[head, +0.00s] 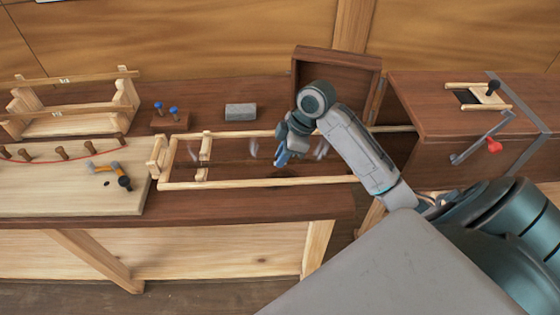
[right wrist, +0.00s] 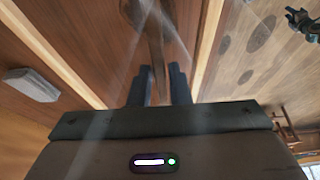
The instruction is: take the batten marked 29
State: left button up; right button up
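Two long, thin wooden battens lie across a pale rack at the far left in the head view: a rear one (head: 90,76) and a front one (head: 35,115). Each has a small white label, too small to read surely, so I cannot tell which is marked 29. My right gripper (head: 281,160), with blue fingers, hangs over the pale wooden frame (head: 260,183), well right of the rack. In the right wrist view its fingers (right wrist: 160,82) stand apart; a brown strip shows between them, with no clear contact. My left gripper is not in the head view.
A grey block (head: 240,112) and a small stand with blue-topped pegs (head: 166,118) stand behind the frame. A pale board (head: 60,185) with pegs, red cord and an orange-armed clamp lies left. A brown box (head: 440,110) with a crank stands right. Pale wisps drift near my gripper.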

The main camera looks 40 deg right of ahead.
grip_shut()
